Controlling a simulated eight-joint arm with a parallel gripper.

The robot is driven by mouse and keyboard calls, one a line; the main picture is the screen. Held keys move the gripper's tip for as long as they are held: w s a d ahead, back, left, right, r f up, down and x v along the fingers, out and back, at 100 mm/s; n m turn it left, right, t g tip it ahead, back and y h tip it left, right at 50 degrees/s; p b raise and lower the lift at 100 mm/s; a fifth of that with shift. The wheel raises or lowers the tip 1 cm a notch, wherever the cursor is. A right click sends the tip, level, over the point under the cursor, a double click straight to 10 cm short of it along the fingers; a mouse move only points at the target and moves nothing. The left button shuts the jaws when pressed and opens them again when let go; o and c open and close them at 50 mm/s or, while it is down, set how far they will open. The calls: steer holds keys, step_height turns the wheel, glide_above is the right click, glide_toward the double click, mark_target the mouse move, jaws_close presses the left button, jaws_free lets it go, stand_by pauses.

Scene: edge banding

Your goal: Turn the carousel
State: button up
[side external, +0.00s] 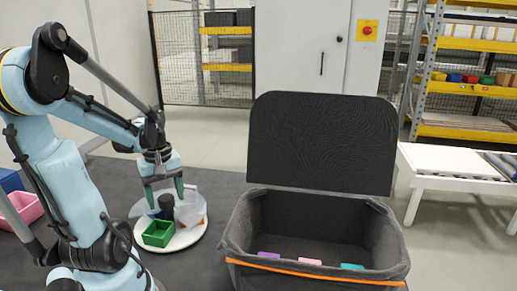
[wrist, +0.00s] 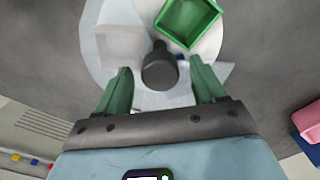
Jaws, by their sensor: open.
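The carousel (side external: 184,241) is a round white turntable low on the dark floor mat, left of the big bin. An open green box (side external: 158,234) sits at its front; it also shows at the top of the wrist view (wrist: 189,20). A dark upright post (side external: 166,202) stands near its middle, with a translucent container (side external: 190,210) to its right. My gripper (side external: 165,190) points down over the carousel. In the wrist view its two green fingers (wrist: 160,72) are spread, one on each side of the dark post (wrist: 158,68). I cannot tell whether either finger touches it.
A pink bin (side external: 22,208) is at the far left. A white conveyor table (side external: 450,165) is at the right.

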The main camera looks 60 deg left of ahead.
jaws_close()
stand_by(0.5)
